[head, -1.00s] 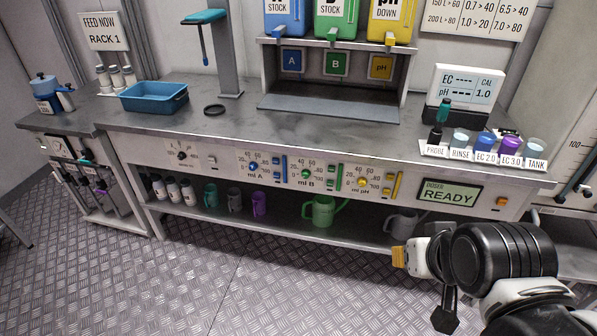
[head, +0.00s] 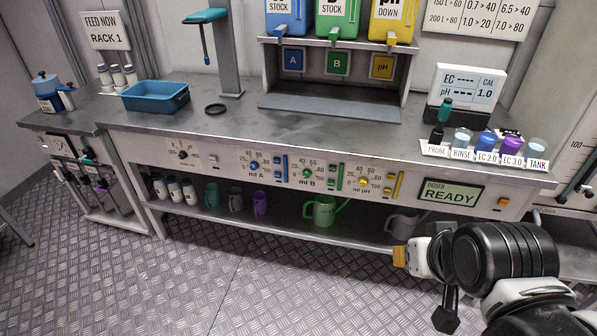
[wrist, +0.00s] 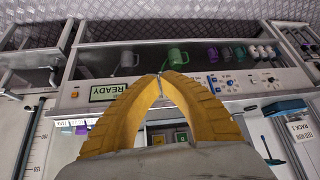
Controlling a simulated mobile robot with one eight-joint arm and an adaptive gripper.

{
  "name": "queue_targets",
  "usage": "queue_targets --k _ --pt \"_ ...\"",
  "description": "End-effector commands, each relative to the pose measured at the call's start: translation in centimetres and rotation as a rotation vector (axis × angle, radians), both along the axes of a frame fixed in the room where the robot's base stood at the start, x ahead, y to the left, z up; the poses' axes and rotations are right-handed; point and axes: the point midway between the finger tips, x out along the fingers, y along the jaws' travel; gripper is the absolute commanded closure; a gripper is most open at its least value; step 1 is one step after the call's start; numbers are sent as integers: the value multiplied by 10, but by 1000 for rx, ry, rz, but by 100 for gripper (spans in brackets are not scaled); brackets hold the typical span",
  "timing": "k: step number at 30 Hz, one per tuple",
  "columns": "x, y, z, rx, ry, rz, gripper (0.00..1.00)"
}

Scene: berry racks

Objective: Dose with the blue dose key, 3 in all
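The blue dose key (head: 280,167) is an upright blue bar on the front panel of the bench. It sits just right of the blue mL A dial (head: 254,167). The doser display (head: 450,194) reads READY. My gripper (head: 399,256) is at the lower right in the head view, in front of the bench and well apart from the blue key. In the wrist view its yellow fingers (wrist: 161,77) come together at the tips with nothing between them. The panel appears upside down beyond them.
Green (head: 337,176) and yellow (head: 397,185) keys sit farther right on the panel. Cups and a green jug (head: 321,211) stand on the lower shelf. A blue tray (head: 155,97) and labelled cups (head: 487,143) stand on the bench. The floor in front is clear.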

Motion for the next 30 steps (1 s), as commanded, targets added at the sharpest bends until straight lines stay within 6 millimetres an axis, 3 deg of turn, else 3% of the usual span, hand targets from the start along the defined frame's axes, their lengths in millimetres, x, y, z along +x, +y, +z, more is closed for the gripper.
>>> queue_targets --k 5,8,17,23,30 --pt "17 3 8 0 -15 3 100" --pt "44 8 18 2 -37 5 100" --pt "163 43 36 16 -134 22 100" --pt "242 78 25 35 -201 39 100" --pt "328 131 -13 68 -280 63 100"
